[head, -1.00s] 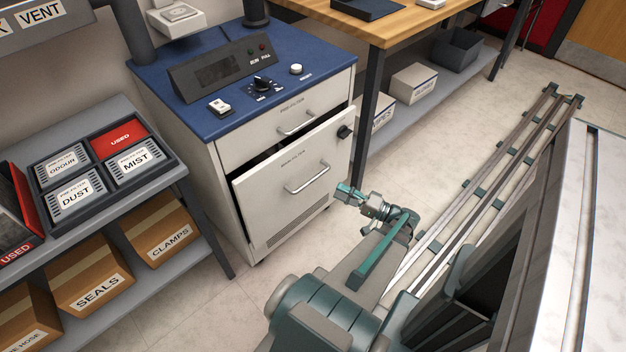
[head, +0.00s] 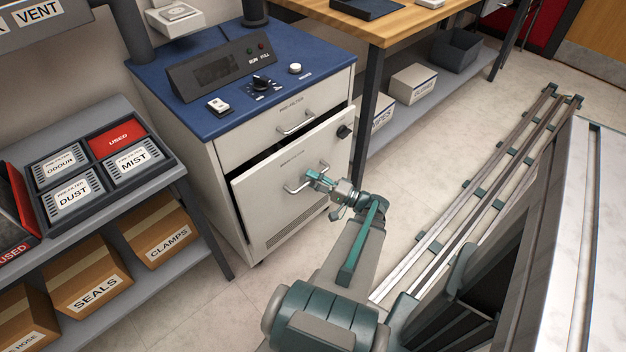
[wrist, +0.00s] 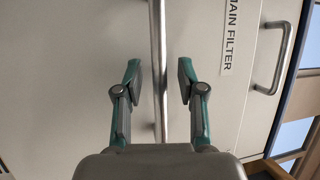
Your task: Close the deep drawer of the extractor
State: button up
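The extractor is a pale cabinet with a blue top (head: 310,62). Its deep lower drawer (head: 262,208), labelled MAIN FILTER in the wrist view, stands partly open, with a dark gap above its front. The drawer's bar handle (head: 298,189) also shows in the wrist view (wrist: 158,60). My gripper (head: 314,176) is at the handle. In the wrist view my gripper (wrist: 160,75) is open, with one finger on each side of the bar and a gap to it on both sides. Whether the fingertips touch the drawer front cannot be told.
The shallow upper drawer (head: 325,110) looks shut; its handle shows in the wrist view (wrist: 280,65). A shelf unit (head: 195,262) with filter trays and boxes stands at left. A wooden bench (head: 395,28) is at right. The floor between the cabinet and the rail (head: 480,190) is clear.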

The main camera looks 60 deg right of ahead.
grip_shut()
dwell(0.4)
